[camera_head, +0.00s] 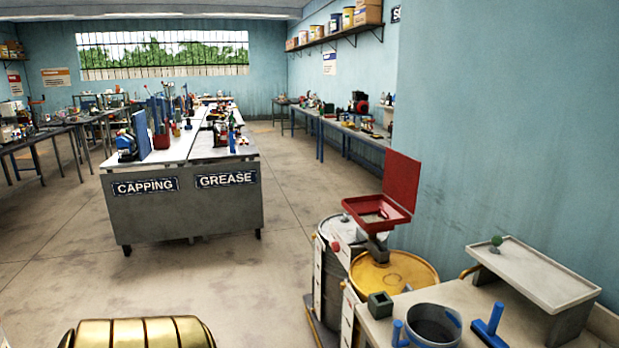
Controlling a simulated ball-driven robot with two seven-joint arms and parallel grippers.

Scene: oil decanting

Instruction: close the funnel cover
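The red funnel (360,217) is a shallow square tray on a grey neck. It stands above the yellow-topped drum (405,268) at the right of the head view. Its red cover (402,180) is open and stands up steeply from the tray's far right side. The tray's inside is partly visible from above. Neither of my grippers shows in this view, so nothing is seen touching the funnel or its cover.
A bench (400,305) at bottom right holds a grey bucket (433,325), a small dark green box (380,304), a blue-handled tool (490,327) and a raised tray (535,275). A long workbench (190,205) stands left. The floor between (250,275) is clear. A wall rises right.

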